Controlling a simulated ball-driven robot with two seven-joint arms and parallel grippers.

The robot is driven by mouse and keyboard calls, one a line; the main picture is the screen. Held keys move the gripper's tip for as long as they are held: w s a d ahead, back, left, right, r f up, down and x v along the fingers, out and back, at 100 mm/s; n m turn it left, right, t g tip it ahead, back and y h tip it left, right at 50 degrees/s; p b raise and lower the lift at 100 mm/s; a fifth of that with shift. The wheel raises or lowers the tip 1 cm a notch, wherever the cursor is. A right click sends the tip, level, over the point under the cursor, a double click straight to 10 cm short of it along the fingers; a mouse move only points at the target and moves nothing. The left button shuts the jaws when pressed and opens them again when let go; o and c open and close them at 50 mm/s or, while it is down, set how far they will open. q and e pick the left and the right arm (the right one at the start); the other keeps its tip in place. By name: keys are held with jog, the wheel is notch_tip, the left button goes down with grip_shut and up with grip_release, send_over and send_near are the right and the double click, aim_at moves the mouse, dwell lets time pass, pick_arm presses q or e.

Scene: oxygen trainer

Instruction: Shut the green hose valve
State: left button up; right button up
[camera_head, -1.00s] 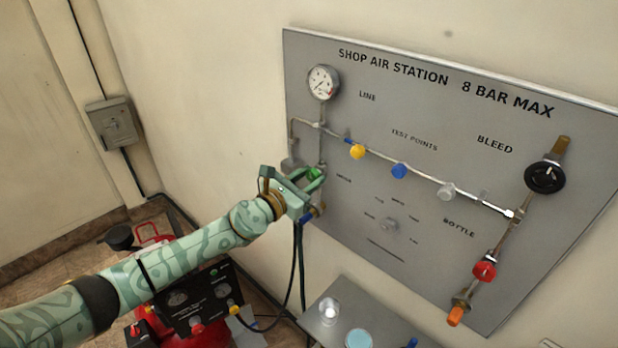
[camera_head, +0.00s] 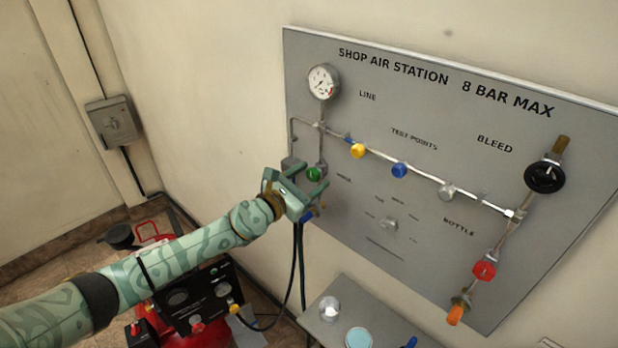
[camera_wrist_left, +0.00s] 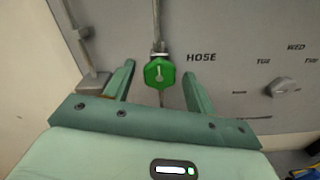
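The green hose valve (camera_head: 314,174) is a green knob on the vertical pipe at the left of the grey panel, below the gauge. In the left wrist view the green knob (camera_wrist_left: 159,73) has a pale line on its face, running up and down. My left gripper (camera_head: 306,175) is at the panel with its fingers spread. In the left wrist view the left gripper's two fingers (camera_wrist_left: 158,84) stand to either side of the knob, with a gap on both sides. Nothing is held. My right gripper is not in view.
The panel (camera_head: 340,215) also carries a gauge (camera_head: 323,81), yellow (camera_head: 358,151) and blue (camera_head: 400,170) test-point knobs, a black bleed knob (camera_head: 544,177) and a red bottle knob (camera_head: 484,270). Black hoses hang below the gripper. A red compressor stands lower left.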

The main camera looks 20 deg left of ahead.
pick_arm(q)
jog(key=shift+s+r, duration=0.1)
jog(key=shift+s+a, duration=0.25)
jog(key=shift+s, duration=0.05)
jog(key=b+v, duration=0.1)
jog(key=v, duration=1.4)
jog(key=shift+s, duration=0.2)
